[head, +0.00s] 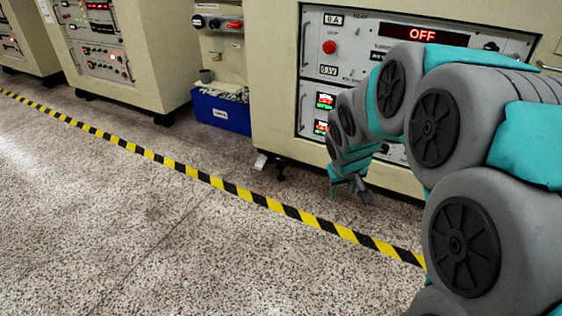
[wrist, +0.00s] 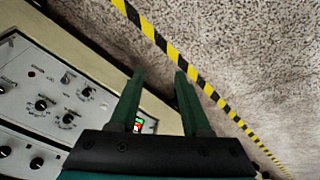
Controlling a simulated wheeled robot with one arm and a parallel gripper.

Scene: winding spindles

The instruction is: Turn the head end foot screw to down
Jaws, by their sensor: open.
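A small dark foot (head: 280,170) shows under the lower left part of the "8A" machine (head: 278,100), near the floor. A small white tag (head: 260,161) is beside it. I cannot tell from its shape whether this foot is the head end foot screw, or how it is turned. My gripper (head: 356,192) is low in front of the same machine, to the right of the foot and apart from it. In the wrist view my gripper (wrist: 160,73) has its two green fingers spread with nothing between them. No foot screw can be made out in the wrist view.
Yellow-black floor tape (head: 245,194) runs along the machine fronts. A blue bin (head: 221,110) stands left of the machine, under a small panel with knobs (head: 218,22). The machine's red display (head: 423,34) reads OFF. The speckled floor (head: 120,230) in front is clear.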

